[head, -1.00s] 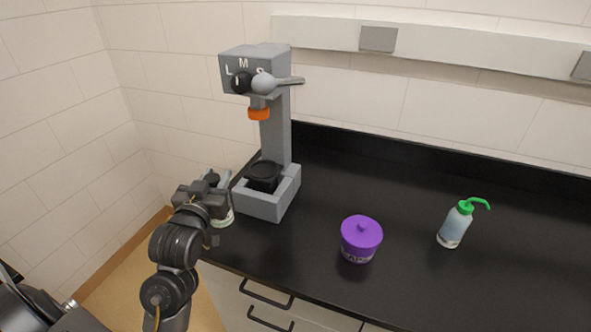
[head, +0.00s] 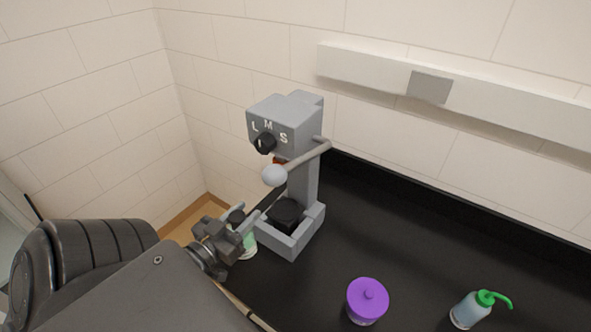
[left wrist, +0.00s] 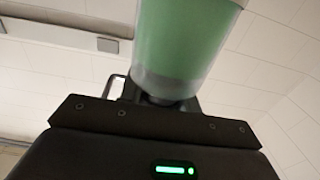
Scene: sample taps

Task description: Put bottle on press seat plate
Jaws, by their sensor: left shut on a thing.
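The grey press (head: 290,125) stands at the counter's left end, with a dial marked L, M, S and a ball-ended lever (head: 300,160). My left gripper (head: 243,232) is shut on a bottle (head: 248,246), just left of the press base. The bottle is pale green with a dark top and is partly hidden by the gripper. In the left wrist view the green bottle (left wrist: 182,45) rises from between the jaws. Contact with the base cannot be told. My right gripper is not in view.
A purple lidded jar (head: 367,298) and a wash bottle with a green spout (head: 472,308) stand on the black counter (head: 400,235) to the right. Tiled walls stand behind and left.

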